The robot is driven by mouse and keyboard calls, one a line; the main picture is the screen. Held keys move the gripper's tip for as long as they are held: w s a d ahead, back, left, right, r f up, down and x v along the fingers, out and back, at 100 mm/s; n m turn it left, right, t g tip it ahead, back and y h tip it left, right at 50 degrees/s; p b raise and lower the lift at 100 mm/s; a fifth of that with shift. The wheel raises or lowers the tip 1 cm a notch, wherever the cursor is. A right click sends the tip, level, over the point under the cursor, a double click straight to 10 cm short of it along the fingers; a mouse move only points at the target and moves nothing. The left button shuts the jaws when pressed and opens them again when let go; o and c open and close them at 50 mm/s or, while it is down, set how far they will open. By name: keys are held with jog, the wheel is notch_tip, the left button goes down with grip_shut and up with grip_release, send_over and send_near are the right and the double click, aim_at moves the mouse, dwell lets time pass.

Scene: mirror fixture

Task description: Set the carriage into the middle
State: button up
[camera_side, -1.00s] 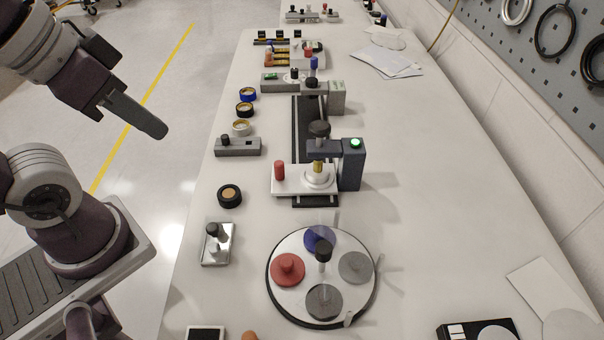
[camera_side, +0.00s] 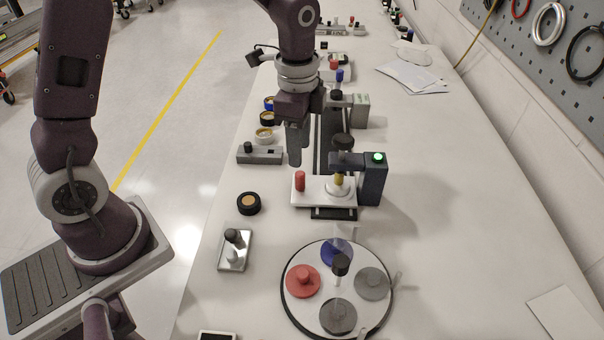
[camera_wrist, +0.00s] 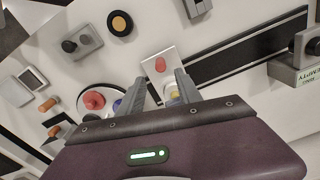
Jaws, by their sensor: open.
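The carriage (camera_side: 314,194) looks to be the white plate with an upright red handle (camera_side: 300,181), at the near end of a black rail (camera_side: 328,145). A pale round part with a yellow piece (camera_side: 339,180) sits on its right side, under the dark post's arm. In the wrist view the white plate (camera_wrist: 151,55) and red handle (camera_wrist: 160,64) lie beyond the fingertips. My gripper (camera_side: 298,148) points down, above and behind the red handle, apart from it. Its jaws (camera_wrist: 160,84) are open with nothing held; in the side view the fingers overlap.
A dark post with a green light (camera_side: 372,180) stands right of the carriage. A grey block (camera_side: 360,111) stands at the rail's far end. A round turntable with coloured discs (camera_side: 315,318) lies in front. A grey switch block (camera_side: 260,155) and black ring (camera_side: 248,204) are left.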

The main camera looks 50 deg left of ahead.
aim_at(301, 173)
jog(key=f, duration=0.8)
jog(key=shift+w+f, duration=0.15)
jog(key=shift+w, duration=0.05)
grip_shut()
dwell(1.0)
